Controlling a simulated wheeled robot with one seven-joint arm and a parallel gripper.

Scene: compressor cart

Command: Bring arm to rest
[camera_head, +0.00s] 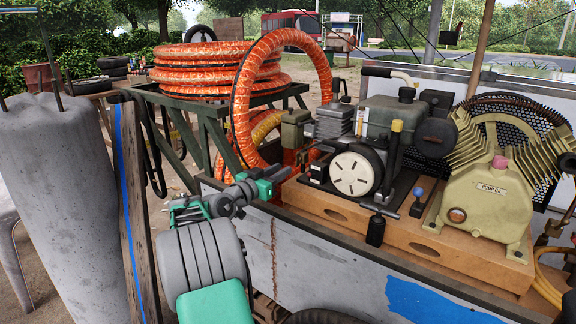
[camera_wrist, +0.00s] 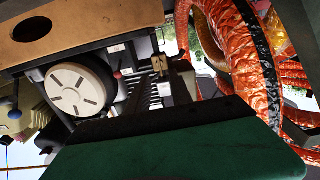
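My arm, grey with green covers, reaches up from the bottom of the head view. My gripper (camera_head: 280,172) is at its far end, above the near left edge of the cart and left of the engine. Its fingers are too small to make out there. In the wrist view a broad green and black part of my own arm end fills the bottom, and I cannot make out the fingertips. The engine with its white round cover (camera_head: 352,174) stands close to the right of my gripper. It also shows at the left of the wrist view (camera_wrist: 76,90).
A cream compressor pump (camera_head: 488,205) stands on an orange-brown base (camera_head: 440,244) at right. Orange hose coils (camera_head: 215,62) lie on a green metal frame, one loop hanging close behind my gripper. A concrete post (camera_head: 60,200) and a wooden post (camera_head: 135,210) stand at left.

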